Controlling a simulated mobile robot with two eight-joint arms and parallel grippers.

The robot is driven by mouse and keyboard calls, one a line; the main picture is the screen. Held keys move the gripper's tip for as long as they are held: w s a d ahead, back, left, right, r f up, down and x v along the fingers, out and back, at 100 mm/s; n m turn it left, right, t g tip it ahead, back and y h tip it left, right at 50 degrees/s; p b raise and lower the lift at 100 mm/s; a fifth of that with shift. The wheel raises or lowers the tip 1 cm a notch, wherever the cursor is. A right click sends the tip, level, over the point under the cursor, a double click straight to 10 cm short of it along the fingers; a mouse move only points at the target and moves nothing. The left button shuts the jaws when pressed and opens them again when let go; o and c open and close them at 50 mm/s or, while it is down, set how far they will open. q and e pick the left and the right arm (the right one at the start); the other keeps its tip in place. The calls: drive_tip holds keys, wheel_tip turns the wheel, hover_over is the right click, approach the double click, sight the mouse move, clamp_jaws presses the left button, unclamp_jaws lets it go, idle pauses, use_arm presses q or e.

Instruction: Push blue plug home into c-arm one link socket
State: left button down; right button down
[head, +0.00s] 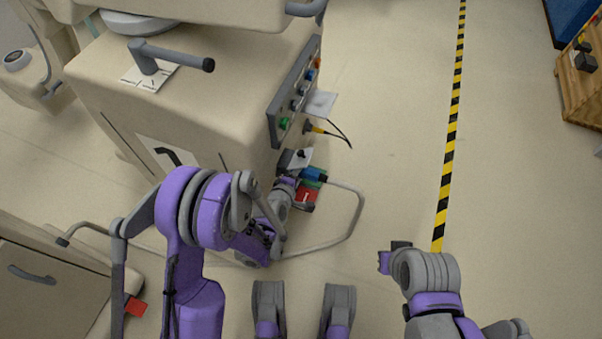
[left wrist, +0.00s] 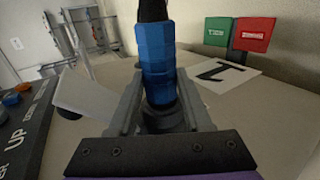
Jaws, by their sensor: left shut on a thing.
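My left gripper (head: 298,180) is beside the side face of the beige cart, low and below its connector panel. It is shut on the blue plug (head: 314,174). In the left wrist view, the blue plug (left wrist: 157,62) stands between the two grey fingers (left wrist: 156,104), with a black part running off the top edge. The cart's panel (head: 293,96) carries a column of coloured sockets, including a green one (head: 284,123) and a blue one (head: 310,75). I cannot tell which is the link socket. My right gripper (head: 392,258) is over the open floor, its jaws unclear.
A yellow plug (head: 316,130) with a black cable sticks out of the panel's lower end. Green (left wrist: 217,30) and red (left wrist: 254,33) tags are near the plug. A grey tube loop (head: 358,215) stands out over the floor. Clear floor lies right, up to a striped tape (head: 450,135).

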use_arm(q)
drive_tip(key=shift+w+a, duration=0.15)
drive_tip(key=shift+a, duration=0.25)
drive_tip(key=shift+c, duration=1.3)
unclamp_jaws()
drive_tip(key=p+v, duration=0.1)
drive_tip(key=v, duration=1)
